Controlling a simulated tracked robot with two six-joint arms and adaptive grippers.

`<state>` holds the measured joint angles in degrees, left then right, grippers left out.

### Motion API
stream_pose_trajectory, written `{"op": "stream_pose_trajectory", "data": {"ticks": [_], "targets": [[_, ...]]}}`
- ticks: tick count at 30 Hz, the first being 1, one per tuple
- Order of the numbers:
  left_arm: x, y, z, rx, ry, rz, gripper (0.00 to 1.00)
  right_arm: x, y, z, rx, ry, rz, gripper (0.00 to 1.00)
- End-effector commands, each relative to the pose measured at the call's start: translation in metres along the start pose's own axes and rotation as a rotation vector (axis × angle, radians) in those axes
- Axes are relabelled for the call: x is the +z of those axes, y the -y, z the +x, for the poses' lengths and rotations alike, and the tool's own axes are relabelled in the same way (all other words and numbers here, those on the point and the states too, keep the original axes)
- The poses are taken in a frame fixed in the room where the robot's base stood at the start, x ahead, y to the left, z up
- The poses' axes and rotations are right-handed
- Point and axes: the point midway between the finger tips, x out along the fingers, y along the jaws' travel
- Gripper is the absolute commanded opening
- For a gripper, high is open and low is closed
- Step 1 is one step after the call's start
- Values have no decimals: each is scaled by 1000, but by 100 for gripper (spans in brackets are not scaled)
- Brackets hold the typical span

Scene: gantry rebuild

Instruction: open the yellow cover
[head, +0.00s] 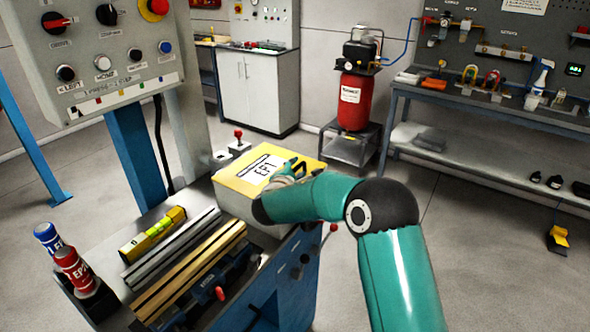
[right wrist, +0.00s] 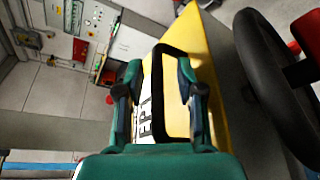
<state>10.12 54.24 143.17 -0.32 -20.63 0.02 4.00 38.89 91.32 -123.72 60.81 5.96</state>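The yellow cover (head: 242,180) lies flat and closed on a box at the end of the bench, with a white lettered label on top. It also fills the middle of the right wrist view (right wrist: 203,45). Its black loop handle (head: 300,167) also shows in the right wrist view (right wrist: 176,48). My right gripper (head: 292,170) is over the cover at the handle. In the right wrist view, its two fingers (right wrist: 158,70) are apart, with part of the handle loop between and beyond them; contact cannot be told. My left gripper is not in view.
A spirit level (head: 153,235) and metal bars (head: 190,270) lie on the bench, left of the cover. A control panel (head: 105,50) stands above. A small red-knobbed lever (head: 238,140) is behind the cover. A black handwheel (right wrist: 262,80) is close on the right in the wrist view.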

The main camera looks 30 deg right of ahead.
Motion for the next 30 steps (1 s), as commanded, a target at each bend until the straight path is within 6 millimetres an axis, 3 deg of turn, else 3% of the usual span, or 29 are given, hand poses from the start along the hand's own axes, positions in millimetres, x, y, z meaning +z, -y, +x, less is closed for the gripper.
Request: {"op": "stream_pose_trajectory", "data": {"ticks": [3,10,19,30], "targets": [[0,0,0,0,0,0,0,0,0,0,0,0,0,36],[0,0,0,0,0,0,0,0,0,0,-1,1,0,0],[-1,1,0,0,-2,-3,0,-5,0,-5,-2,-2,-1,0],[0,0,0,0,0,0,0,10,0,-4,-17,6,-27,0]]}}
